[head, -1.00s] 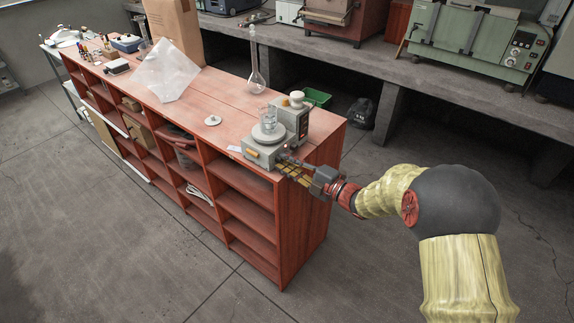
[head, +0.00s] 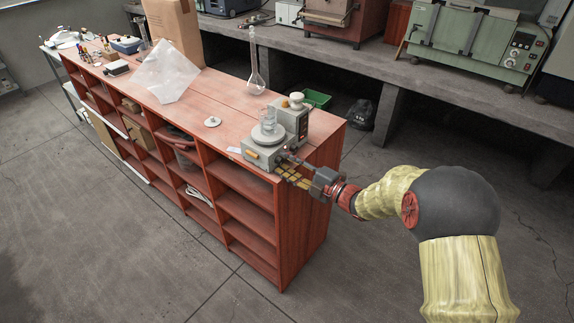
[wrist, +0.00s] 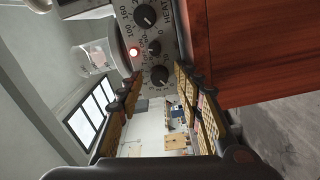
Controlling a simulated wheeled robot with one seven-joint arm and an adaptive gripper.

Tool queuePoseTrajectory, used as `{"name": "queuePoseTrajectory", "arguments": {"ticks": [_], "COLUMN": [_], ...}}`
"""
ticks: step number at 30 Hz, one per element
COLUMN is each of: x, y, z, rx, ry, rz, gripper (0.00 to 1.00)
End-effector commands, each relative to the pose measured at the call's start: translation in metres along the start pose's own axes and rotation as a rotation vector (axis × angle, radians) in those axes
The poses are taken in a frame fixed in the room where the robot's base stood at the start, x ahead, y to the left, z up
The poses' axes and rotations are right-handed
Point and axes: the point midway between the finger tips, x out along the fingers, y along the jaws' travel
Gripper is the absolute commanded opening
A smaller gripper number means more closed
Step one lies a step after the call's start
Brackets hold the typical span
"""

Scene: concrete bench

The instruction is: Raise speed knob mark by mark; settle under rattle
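A grey hotplate stirrer (head: 262,156) stands at the near right end of the red bench, with a glass beaker (head: 267,121) on its round plate. Its front panel (wrist: 119,35) fills the top of the wrist view. It carries a large black knob marked HEAT (wrist: 145,17), a small black knob (wrist: 154,48), a lit red lamp (wrist: 134,52) and a lower black knob (wrist: 160,76). My gripper (wrist: 158,88) is open, fingers spread either side of the lower knob, with gaps visible. It also shows at the panel in the head view (head: 285,168). The beaker's contents are unclear.
A grey device (head: 291,117) with a white-topped container stands behind the stirrer. A tall flask (head: 256,70), a small white disc (head: 212,122) and a clear plastic bag (head: 166,72) are on the red bench (head: 215,95). Floor in front is clear.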

Motion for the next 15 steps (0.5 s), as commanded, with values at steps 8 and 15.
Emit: {"name": "queuePoseTrajectory", "arguments": {"ticks": [8, 15], "x": [-0.013, -0.049], "y": [0.000, 0.001], "z": [0.001, 0.001], "rx": [0.001, 0.000], "ry": [-0.002, -0.002], "rz": [0.000, 0.001], "gripper": [0.37, 0.37]}}
